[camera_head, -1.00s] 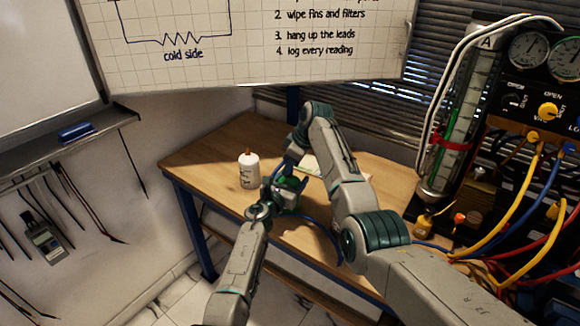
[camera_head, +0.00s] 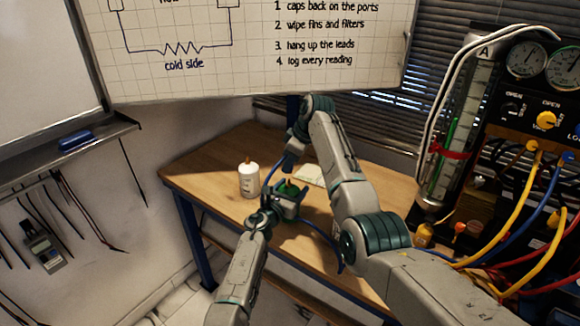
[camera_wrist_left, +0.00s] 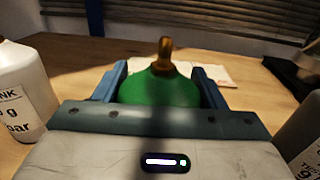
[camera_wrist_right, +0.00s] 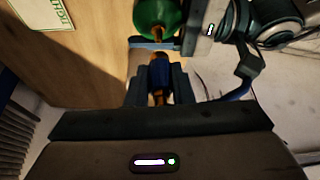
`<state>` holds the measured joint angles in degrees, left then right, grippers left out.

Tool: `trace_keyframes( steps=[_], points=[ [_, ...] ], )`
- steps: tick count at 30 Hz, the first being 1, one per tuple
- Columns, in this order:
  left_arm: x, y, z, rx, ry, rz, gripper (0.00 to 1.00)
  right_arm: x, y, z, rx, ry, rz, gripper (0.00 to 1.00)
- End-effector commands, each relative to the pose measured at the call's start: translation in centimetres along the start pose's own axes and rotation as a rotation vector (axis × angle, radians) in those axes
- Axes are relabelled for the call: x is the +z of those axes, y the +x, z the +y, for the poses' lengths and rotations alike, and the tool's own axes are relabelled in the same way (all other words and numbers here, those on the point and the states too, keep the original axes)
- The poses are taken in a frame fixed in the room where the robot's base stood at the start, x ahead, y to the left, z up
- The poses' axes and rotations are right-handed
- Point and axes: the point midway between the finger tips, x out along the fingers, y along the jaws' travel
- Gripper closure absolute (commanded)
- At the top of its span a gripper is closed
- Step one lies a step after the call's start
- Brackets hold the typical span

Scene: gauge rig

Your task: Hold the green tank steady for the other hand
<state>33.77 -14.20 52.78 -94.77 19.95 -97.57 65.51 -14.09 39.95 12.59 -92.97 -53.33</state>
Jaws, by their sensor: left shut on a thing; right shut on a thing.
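The green tank (camera_wrist_left: 155,90) has a rounded top and a brass valve (camera_wrist_left: 165,55). It stands upright between the fingers of my left gripper (camera_wrist_left: 163,85), which is shut on it. In the head view the tank (camera_head: 291,188) is over the wooden table, partly hidden by the left gripper. My right gripper (camera_wrist_right: 159,80) is shut on a blue hose end (camera_wrist_right: 159,72) with a brass tip.
A white tank (camera_head: 249,181) with a brass top stands on the table (camera_head: 215,165) just left of the green one. A pale paper (camera_head: 310,174) lies behind. A gauge panel (camera_head: 545,110) with coloured hoses (camera_head: 500,235) is at the right.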

Motion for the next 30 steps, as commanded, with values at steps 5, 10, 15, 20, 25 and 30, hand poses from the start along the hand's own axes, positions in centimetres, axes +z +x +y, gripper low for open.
trace_keyframes(
  steps=[5,10,15,20,25,30],
  points=[
    [-0.1,0.0,0.0,0.0,0.0,0.002,0.67,-0.2,-0.5,0.0,0.0,0.0,0.0,1.0],
    [-0.1,0.0,0.0,0.0,0.0,0.002,0.34,-0.2,-0.5,0.0,0.0,0.0,0.0,1.0],
    [-0.1,0.0,0.0,0.0,0.0,0.001,0.1,-0.2,-0.5,0.0,0.0,0.0,0.0,1.0],
    [-0.1,0.0,0.0,0.0,0.0,0.001,0.1,-0.2,-0.5,0.0,0.0,0.0,0.0,1.0],
    [0.0,-0.3,0.0,0.0,0.0,0.0,0.1,-0.2,-0.5,0.0,0.0,0.0,0.0,1.0],
    [-0.1,-2.0,0.0,0.0,0.001,-0.001,0.1,-0.2,-0.5,0.0,0.0,0.0,0.0,1.0]
  ],
)
